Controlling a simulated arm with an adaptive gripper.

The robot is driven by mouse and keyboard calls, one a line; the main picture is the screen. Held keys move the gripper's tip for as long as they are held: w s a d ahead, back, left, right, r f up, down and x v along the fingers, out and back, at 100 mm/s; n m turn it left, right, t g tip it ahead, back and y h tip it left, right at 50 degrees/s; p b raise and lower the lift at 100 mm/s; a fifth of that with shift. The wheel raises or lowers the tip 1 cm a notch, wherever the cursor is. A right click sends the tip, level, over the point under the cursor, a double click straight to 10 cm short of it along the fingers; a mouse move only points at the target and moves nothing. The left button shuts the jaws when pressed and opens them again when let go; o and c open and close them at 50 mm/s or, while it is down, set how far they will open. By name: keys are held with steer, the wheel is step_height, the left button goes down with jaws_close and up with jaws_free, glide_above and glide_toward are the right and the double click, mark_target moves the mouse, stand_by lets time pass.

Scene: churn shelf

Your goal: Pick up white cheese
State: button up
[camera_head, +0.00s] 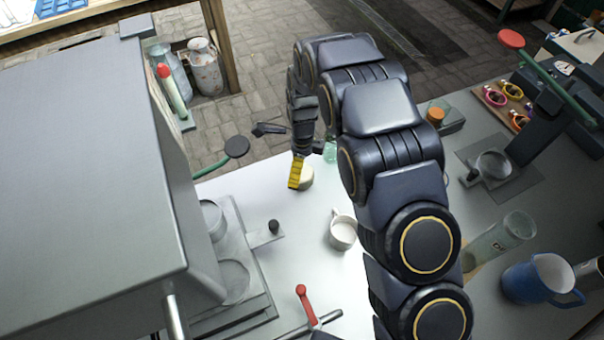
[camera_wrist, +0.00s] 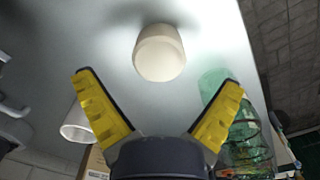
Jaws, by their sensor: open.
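The white cheese (camera_wrist: 160,55) is a short, cream-white round block standing on the light table. In the wrist view it lies at the upper middle, ahead of and between the spread yellow fingers. My gripper (camera_wrist: 158,80) is open, with nothing between its fingers. In the head view my gripper (camera_head: 295,174) points down over the table's far edge, and its yellow finger partly covers the cheese (camera_head: 307,178). I cannot tell whether a finger touches the cheese.
A white mug (camera_head: 343,232) stands in front of the cheese. A green glass vessel (camera_wrist: 238,120) stands close to the right finger in the wrist view. A large grey machine (camera_head: 90,170) fills the left, and a red-knobbed lever (camera_head: 303,300) is at the front.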

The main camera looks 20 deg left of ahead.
mark_target(302, 176)
step_height(302, 176, down, 5)
steer(key=shift+r, duration=0.15)
steer(key=c, duration=1.2)
steer(key=shift+o, duration=0.2)
steer(key=shift+r, duration=0.1)
steer(key=shift+r, duration=0.15)
